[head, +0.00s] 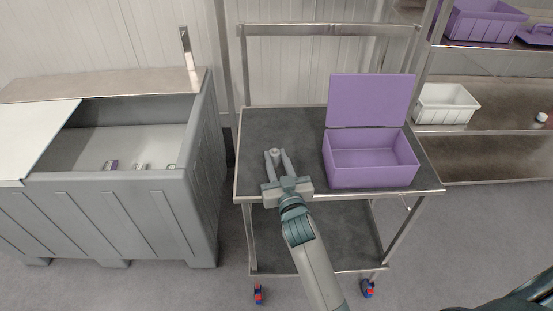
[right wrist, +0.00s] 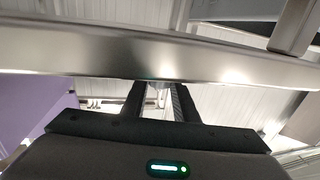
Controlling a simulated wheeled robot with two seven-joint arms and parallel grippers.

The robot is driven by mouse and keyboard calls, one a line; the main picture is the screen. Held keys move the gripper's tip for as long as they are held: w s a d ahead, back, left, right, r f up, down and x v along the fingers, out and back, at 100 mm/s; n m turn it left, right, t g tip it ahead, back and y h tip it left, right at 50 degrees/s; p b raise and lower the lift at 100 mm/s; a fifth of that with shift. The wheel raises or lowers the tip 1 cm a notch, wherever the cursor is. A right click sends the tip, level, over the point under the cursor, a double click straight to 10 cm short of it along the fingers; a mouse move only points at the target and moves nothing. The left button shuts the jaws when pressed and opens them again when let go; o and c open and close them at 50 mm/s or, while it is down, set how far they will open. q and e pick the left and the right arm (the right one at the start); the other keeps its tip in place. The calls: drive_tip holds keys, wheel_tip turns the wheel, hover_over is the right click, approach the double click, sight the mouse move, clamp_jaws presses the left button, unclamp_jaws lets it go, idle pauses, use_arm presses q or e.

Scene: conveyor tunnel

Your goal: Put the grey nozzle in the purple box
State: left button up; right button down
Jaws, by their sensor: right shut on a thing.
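The grey nozzle (head: 275,153) is a small pale piece between the fingertips of my right gripper (head: 277,158). The gripper is shut on it over the left part of the cart's dark top. I cannot tell whether the nozzle touches the top. The purple box (head: 372,167) stands on the same cart to the right of the gripper, with its lid (head: 370,100) raised at the back and its inside bare. In the right wrist view the gripper fingers (right wrist: 159,100) point away, and the nozzle is mostly hidden. My left gripper is not in view.
The metal cart (head: 290,120) has a raised rear rail (head: 330,30). A large grey bin (head: 110,210) with small items inside stands left. A shelf on the right holds a white bin (head: 446,104) and a purple crate (head: 483,22). A metal bar (right wrist: 160,55) crosses the wrist view.

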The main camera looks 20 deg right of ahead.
drive_tip(key=shift+f, duration=0.15)
drive_tip(key=c, duration=1.4)
unclamp_jaws()
drive_tip(key=shift+r, duration=0.3)
drive_tip(key=shift+s+f, duration=0.2)
drive_tip(key=shift+s, duration=0.05)
drive_tip(key=s+a+b, duration=0.1)
drive_tip(key=s+b, duration=0.1)
drive_tip(key=s, duration=0.9)
drive_tip(key=shift+s+r+b, duration=0.15)
drive_tip(key=shift+s+b, duration=0.1)
drive_tip(key=shift+b, duration=0.1)
